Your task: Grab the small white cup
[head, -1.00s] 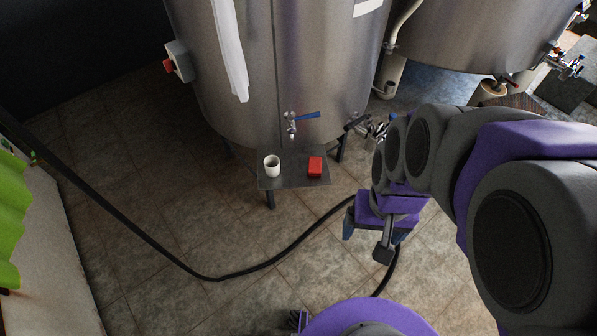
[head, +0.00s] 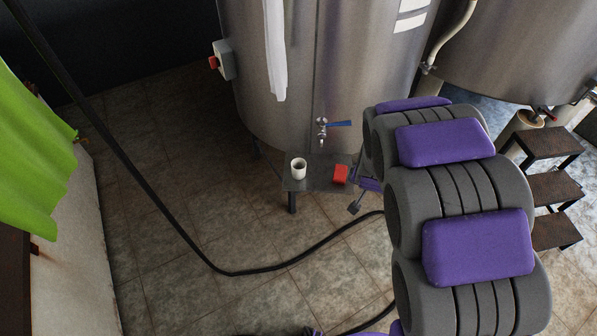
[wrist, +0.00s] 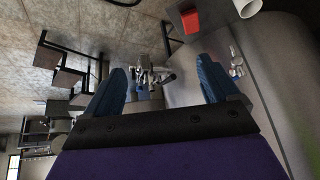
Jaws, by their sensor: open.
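The small white cup (head: 299,168) stands upright on the left part of a small dark shelf (head: 302,184) in front of the steel tank. In the wrist view the cup (wrist: 247,7) is cut off by the top edge, at the right. My gripper (wrist: 162,88) shows two blue fingers spread wide with nothing held between them. In the head view my gripper (head: 362,194) is partly hidden behind my arm, just right of the shelf. It is apart from the cup, with the red box between them.
A red box (head: 340,174) sits on the shelf's right part. A black hose (head: 255,271) lies on the tiled floor. Dark steps (head: 553,143) stand at the right.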

